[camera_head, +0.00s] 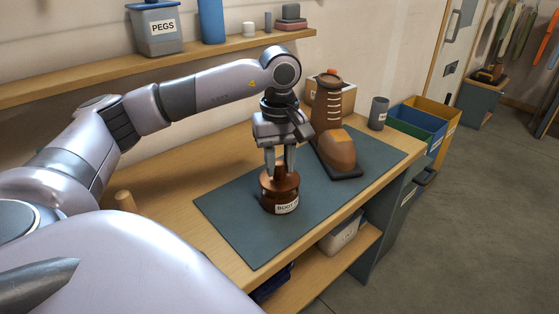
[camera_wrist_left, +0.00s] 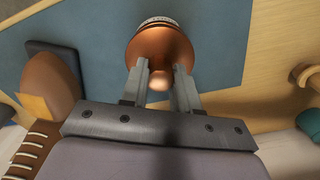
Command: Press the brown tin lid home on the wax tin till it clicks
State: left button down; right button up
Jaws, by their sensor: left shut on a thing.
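The wax tin (camera_head: 287,208), with a white label, stands upright on the blue-grey mat (camera_head: 232,222). The brown tin lid (camera_head: 277,184) is on top of it; I cannot tell whether it is fully seated. My left gripper (camera_head: 279,168) points down from above, with its fingers shut on the lid's knob. In the left wrist view the coppery lid (camera_wrist_left: 160,46) shows beyond the fingertips, with its round knob (camera_wrist_left: 158,79) between the fingers. A strip of the tin's label (camera_wrist_left: 158,20) shows past the lid's edge. My right gripper is not in view.
A brown boot (camera_head: 336,150) stands on the mat behind and right of the tin, close to my left gripper. A dark cup (camera_head: 378,113) is at the bench's far right. A wooden peg (camera_head: 125,201) rises at the left. The mat's front is clear.

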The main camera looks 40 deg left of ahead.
pick_arm(q)
jog(key=shift+f+b, duration=0.7)
jog(key=shift+f, duration=0.3)
jog(key=c, duration=0.8)
grip_release()
jog(key=shift+o, duration=0.2)
jog(key=shift+r+p, duration=3.15)
jog(key=shift+r, duration=0.9)
jog(key=shift+f, duration=0.1)
